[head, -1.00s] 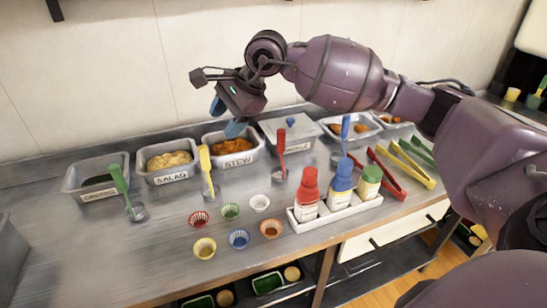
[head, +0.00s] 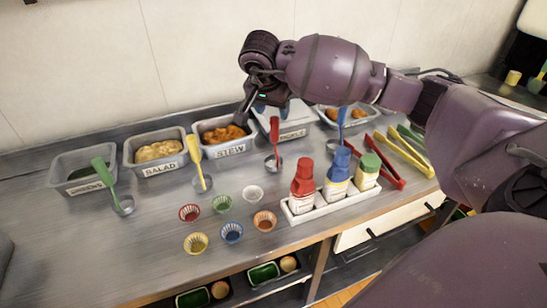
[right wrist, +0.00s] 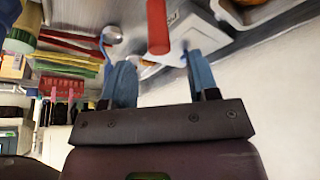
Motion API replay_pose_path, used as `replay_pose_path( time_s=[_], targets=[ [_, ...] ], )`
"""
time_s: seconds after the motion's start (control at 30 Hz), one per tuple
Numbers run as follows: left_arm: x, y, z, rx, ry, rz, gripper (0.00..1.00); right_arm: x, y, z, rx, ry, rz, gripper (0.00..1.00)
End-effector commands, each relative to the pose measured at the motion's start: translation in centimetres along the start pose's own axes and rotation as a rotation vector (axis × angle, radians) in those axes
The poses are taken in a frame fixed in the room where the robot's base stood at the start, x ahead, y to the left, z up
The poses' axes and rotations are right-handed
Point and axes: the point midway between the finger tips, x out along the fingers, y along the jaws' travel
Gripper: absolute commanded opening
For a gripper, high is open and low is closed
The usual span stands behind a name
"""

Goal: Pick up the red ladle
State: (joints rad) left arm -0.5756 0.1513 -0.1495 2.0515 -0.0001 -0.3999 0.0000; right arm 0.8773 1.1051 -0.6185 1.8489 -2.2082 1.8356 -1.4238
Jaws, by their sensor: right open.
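The red ladle (head: 274,131) stands upright, its small metal cup (head: 272,162) on the counter in front of the stew and pickle trays. Its red handle also shows in the right wrist view (right wrist: 157,27), at the top centre. My right gripper (head: 258,106) is in the head view, just behind and left of the handle's top. In the right wrist view its two blue fingers (right wrist: 160,70) are spread apart. The handle lies in line with the gap, beyond the fingers, and nothing is held. My left gripper is not in view.
Green (head: 104,172), yellow (head: 196,155) and blue (head: 341,122) ladles stand alongside. Behind are food trays, including stew (head: 232,151) and a lidded pickle tray (head: 297,134). A white bottle rack (head: 330,204), small coloured cups and tongs (head: 390,160) occupy the front and right.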

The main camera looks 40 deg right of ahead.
Motion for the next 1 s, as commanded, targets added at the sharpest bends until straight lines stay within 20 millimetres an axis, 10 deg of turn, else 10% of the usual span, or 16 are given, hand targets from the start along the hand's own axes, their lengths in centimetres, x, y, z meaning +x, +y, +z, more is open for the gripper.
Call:
replay_pose_path(
  time_s=[0.83, 1.0],
  targets=[
    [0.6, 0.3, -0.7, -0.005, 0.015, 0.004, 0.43, 6.2, 0.0, 0.2, 0.001, 0.000, -0.001, 0.54],
    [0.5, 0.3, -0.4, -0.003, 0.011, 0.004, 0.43, 6.2, 0.0, 0.2, 0.001, 0.000, -0.001, 0.30]
  ],
)
